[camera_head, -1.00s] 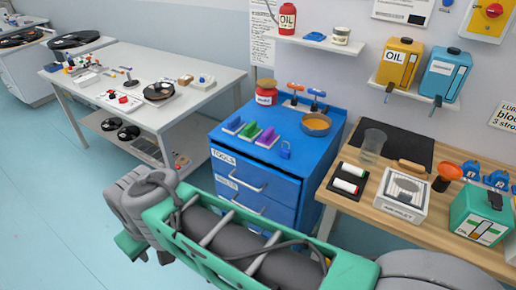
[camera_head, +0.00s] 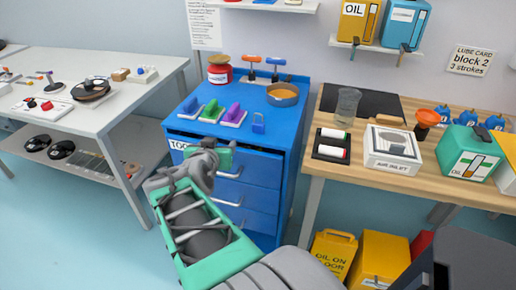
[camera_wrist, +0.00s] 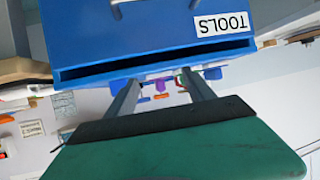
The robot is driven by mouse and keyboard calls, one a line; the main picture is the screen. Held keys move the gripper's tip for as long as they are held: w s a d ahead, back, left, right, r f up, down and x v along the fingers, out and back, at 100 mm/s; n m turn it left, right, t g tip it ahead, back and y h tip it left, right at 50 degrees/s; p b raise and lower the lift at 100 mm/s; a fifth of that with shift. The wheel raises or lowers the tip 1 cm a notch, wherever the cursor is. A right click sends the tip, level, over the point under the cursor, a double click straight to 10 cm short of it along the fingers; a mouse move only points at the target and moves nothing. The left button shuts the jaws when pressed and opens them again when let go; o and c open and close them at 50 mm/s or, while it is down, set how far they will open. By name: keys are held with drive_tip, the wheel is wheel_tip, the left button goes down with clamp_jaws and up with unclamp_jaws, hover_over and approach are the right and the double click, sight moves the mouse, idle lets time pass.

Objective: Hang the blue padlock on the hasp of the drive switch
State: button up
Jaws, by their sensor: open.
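The blue padlock (camera_head: 259,123) stands upright on top of the blue tool cabinet (camera_head: 296,112), right of the purple-handled item and in front of the orange pan. My gripper shows at the front of the cabinet in the head view, where its fingers are hidden. In the wrist view, my gripper (camera_wrist: 163,88) has its two fingers apart with nothing held between them. They point toward the cabinet (camera_wrist: 150,35), whose TOOLS label appears upside down. I cannot make out the padlock in the wrist view. The drive switch and its hasp are not in the current views.
Green (camera_head: 211,111) and purple (camera_head: 234,116) handled items stand left of the padlock. A wooden bench (camera_head: 375,178) with an air inlet box (camera_head: 392,149) stands right. Yellow bins (camera_head: 378,259) are below it.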

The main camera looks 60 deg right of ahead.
sight(257, 126)
drive_tip(key=s+d+m+g+h, duration=0.1)
drive_tip(key=s+d, duration=0.1)
drive_tip(key=s+d+h, duration=0.1)
drive_tip(key=s+d, duration=0.1)
drive_tip(key=s, duration=0.1)
drive_tip(key=s+d+r+m+g+h+b, duration=0.1)
drive_tip(key=s+d, duration=0.1)
drive_tip(key=d, duration=0.1)
drive_tip(key=shift+s+d+m+g+h, duration=0.1)
drive_tip(key=shift+s+m+g+h, duration=0.2)
drive_tip(key=shift+s+h, duration=0.1)
drive_tip(key=d, duration=0.2)
drive_tip(key=w+d, duration=0.1)
drive_tip(key=d, duration=0.1)
drive_tip(key=w+d+f, duration=0.1)
drive_tip(key=d, duration=0.1)
drive_tip(key=shift+d, duration=0.2)
clamp_jaws()
